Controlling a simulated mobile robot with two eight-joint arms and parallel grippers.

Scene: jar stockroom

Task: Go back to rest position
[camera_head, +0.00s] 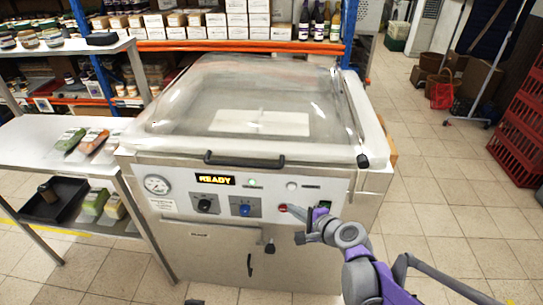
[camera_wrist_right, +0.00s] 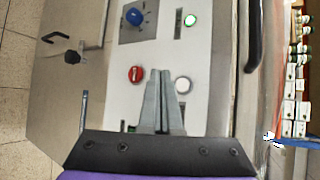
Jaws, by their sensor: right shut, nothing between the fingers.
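My right gripper (camera_head: 299,213) is in front of the control panel of a steel machine (camera_head: 200,250), near a red knob (camera_head: 283,207). In the right wrist view its two grey fingers (camera_wrist_right: 160,92) lie together with nothing between them. They point at the panel, between the red knob (camera_wrist_right: 135,74) and a white round button (camera_wrist_right: 183,85). I cannot tell whether the tips touch the panel. My left gripper does not show clearly in either view.
The machine's clear domed lid (camera_head: 250,95) is down, and its display (camera_head: 215,180) reads READY. A side table (camera_head: 40,140) with packets stands at left, a black tray (camera_head: 60,205) below it. Red crates (camera_head: 520,125) stand at right. The tiled floor (camera_head: 440,200) at right is open.

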